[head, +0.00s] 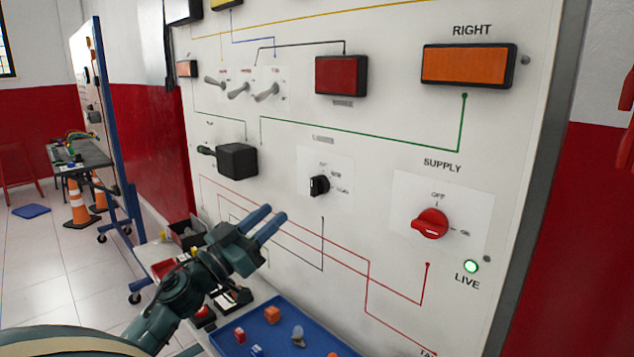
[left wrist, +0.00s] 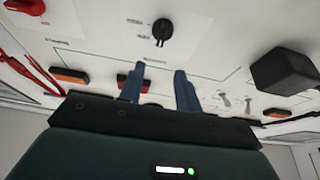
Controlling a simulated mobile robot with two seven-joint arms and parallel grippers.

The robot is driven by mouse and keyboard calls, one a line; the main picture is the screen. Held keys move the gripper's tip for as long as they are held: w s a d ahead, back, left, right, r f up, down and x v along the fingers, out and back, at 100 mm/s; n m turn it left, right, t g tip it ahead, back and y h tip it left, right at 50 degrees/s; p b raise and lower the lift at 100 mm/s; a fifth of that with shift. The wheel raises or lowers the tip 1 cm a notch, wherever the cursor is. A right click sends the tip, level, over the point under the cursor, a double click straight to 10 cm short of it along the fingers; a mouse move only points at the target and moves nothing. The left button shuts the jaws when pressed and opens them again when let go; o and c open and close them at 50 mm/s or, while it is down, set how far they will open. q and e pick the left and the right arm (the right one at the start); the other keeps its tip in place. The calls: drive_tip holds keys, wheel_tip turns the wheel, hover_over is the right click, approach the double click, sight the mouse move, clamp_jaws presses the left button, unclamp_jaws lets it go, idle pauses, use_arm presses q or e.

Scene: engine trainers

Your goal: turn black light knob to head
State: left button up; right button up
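The black light knob (head: 319,186) sits on a white label plate in the middle of the upright trainer panel (head: 400,165). It also shows near the top of the left wrist view (left wrist: 162,31), where the picture is upside down. My left gripper (head: 273,214) is left of and below the knob in the head view, apart from it. Its two blue fingers (left wrist: 158,82) are spread with nothing between them, pointing toward the panel. The knob's small label marks are too small to read surely. My right gripper is not in view.
A red supply knob (head: 430,223) and lit green lamp (head: 471,266) are to the right. A black box (head: 237,161) juts out left of the knob, below several toggle switches (head: 238,91). A blue tray (head: 258,342) with small parts lies below.

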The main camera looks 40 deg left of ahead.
sight(312, 181)
use_arm(q)
drive_tip(key=p+x, duration=0.1)
drive_tip(key=x, duration=0.9)
drive_tip(key=shift+w+r, duration=0.15)
drive_tip(key=shift+w, duration=0.15)
drive_tip(key=shift+w+d+r+p, duration=0.15)
drive_tip(key=shift+w+p, duration=0.15)
drive_tip(key=shift+w, duration=0.45)
drive_tip(key=shift+c, duration=0.5)
clamp_jaws()
